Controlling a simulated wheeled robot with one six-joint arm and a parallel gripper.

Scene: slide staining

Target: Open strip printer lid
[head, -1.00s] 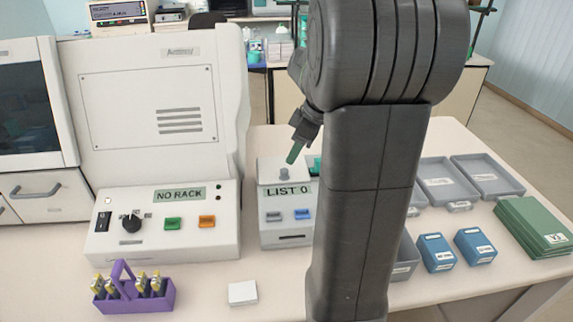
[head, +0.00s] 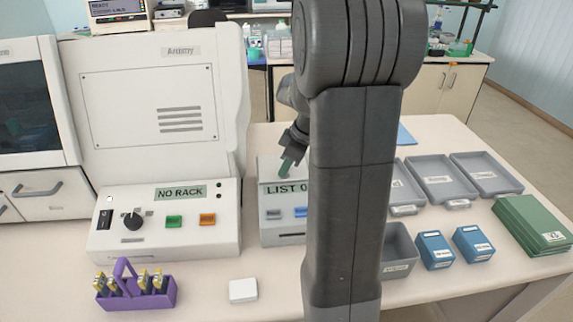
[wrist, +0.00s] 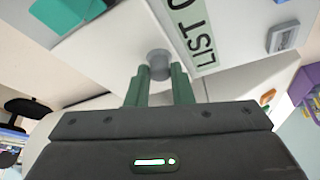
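The strip printer (head: 269,173) is the small white box with the LIST 0 display, right of the large white machine. Its lid is down. A grey round knob (wrist: 159,62) on the lid shows in the wrist view, between and just beyond my green fingertips. My gripper (head: 286,166) is over the lid in the head view and hides the knob there. In the wrist view my gripper (wrist: 159,80) has its fingers apart, one on each side of the knob. Whether they touch it I cannot tell. My arm covers the printer's right part.
The large white machine (head: 150,100) stands close on the left. Grey trays (head: 437,180), blue boxes (head: 435,251) and green folders (head: 533,226) lie to the right. A purple rack (head: 137,292) and a small white block (head: 243,290) lie at the front.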

